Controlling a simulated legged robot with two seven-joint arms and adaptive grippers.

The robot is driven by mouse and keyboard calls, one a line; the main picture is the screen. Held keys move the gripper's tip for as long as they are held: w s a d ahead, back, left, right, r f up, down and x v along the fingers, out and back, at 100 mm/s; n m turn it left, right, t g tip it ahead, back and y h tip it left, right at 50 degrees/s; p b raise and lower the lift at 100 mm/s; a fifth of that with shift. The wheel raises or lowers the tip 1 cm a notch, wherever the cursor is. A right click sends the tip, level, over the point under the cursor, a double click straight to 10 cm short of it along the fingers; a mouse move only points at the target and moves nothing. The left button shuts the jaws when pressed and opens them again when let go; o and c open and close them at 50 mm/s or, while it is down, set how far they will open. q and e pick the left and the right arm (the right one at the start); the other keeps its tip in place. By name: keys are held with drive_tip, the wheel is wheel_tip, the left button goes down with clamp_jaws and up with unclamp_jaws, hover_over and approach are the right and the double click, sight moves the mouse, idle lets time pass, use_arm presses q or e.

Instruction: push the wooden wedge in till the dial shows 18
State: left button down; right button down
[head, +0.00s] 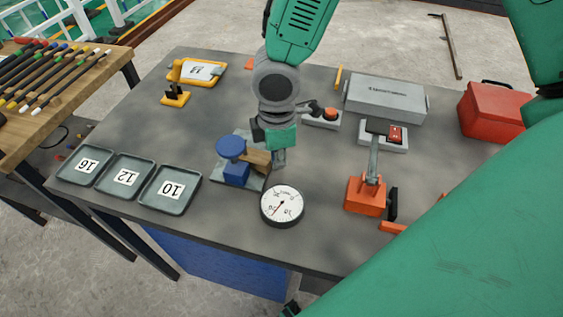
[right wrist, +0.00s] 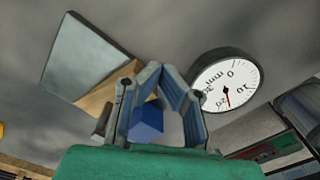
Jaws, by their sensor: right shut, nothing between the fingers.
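The tan wooden wedge (head: 258,158) lies at the blue fixture (head: 237,173) with a round blue top, on a grey base plate. My right gripper (head: 279,160) is shut and empty at the wedge's right end; I cannot tell whether it touches. In the right wrist view the wedge (right wrist: 97,104) shows partly behind the fingers (right wrist: 158,75), with a blue block (right wrist: 147,121) between them. The round white dial (head: 282,205) stands just in front of the gripper. In the right wrist view the dial's (right wrist: 226,80) red needle points near 20; the exact value is unclear. My left gripper is out of view.
Three trays marked 16 (head: 85,166), 12 (head: 125,176) and 10 (head: 170,190) lie at the left. An orange-based lever device (head: 366,196) stands right of the dial. A grey case (head: 385,98) and red toolbox (head: 493,112) stand behind. Bare table lies between trays and fixture.

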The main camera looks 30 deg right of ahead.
idle(0.5)
drive_tip(key=shift+s+d, duration=0.55)
drive_tip(key=shift+d, duration=0.25)
drive_tip(key=shift+s+d, duration=0.55)
drive_tip(key=shift+d, duration=0.3)
drive_tip(key=shift+s+d, duration=0.55)
drive_tip(key=shift+d, duration=0.25)
drive_tip(key=shift+p, duration=0.35)
drive_tip(key=shift+w+d+r+p, duration=0.2)
drive_tip(key=shift+r+p, duration=0.2)
drive_tip(key=shift+p, duration=0.15)
drive_tip(key=shift+w+d+r+p, duration=0.15)
drive_tip(key=shift+d+r+p, duration=0.05)
drive_tip(key=shift+r+p, duration=0.25)
drive_tip(key=w+d+r+p, duration=0.1)
drive_tip(key=p, duration=0.1)
drive_tip(key=w+d+r+p, duration=0.1)
drive_tip(key=r+p, duration=0.1)
drive_tip(key=p, duration=0.1)
drive_tip(key=shift+d+r+p, duration=0.15)
drive_tip(key=shift+p, duration=0.15)
drive_tip(key=shift+s, duration=0.1)
